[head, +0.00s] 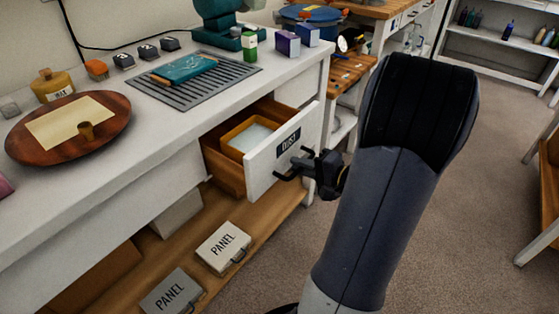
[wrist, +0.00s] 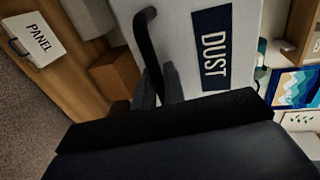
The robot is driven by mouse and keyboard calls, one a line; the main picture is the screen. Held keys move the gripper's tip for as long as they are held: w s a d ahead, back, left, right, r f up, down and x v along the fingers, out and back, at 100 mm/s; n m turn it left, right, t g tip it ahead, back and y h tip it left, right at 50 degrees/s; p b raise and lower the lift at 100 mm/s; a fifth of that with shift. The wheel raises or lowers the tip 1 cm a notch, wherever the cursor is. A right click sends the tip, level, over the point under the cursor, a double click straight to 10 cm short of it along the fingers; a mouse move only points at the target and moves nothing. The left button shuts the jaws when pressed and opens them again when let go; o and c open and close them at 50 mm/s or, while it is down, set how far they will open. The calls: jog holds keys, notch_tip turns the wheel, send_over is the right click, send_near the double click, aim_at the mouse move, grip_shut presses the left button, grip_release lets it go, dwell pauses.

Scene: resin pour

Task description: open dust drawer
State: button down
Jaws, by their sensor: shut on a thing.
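The dust drawer (head: 285,152) is a white-fronted drawer with a dark DUST label, pulled partway out of the white bench. Inside it sits an orange-yellow tray (head: 236,134) with pale contents. My gripper (head: 306,164) is at the drawer's front and shut on its black handle (head: 284,176). In the wrist view, the drawer front (wrist: 184,50) fills the upper middle, and the handle (wrist: 146,38) runs down to my fingers (wrist: 158,85). The exact contact is partly hidden by my gripper's body.
Two PANEL cases (head: 222,247) lie on the wooden lower shelf (head: 262,205). The bench top holds a round wooden tray (head: 112,138), a grey grate (head: 228,78) and small boxes (head: 287,44). Open carpet (head: 480,150) lies to the right.

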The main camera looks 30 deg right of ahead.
jog(key=f+b+v, duration=0.1)
jog(key=v, duration=0.5)
jog(key=shift+s+f, duration=0.2)
jog(key=shift+s, duration=0.2)
jog(key=shift+d, duration=0.1)
jog(key=c, duration=1.6)
grip_release()
jog(key=shift+o, duration=0.2)
jog(key=shift+d, duration=0.1)
jog(key=p+v, duration=0.1)
jog(key=v, duration=0.9)
jog(key=shift+s+p, duration=0.4)
jog(key=shift+w, duration=0.1)
jog(key=b+x, duration=0.1)
jog(key=x, duration=1)
jog(key=shift+r+b, duration=0.15)
jog(key=shift+b, duration=0.2)
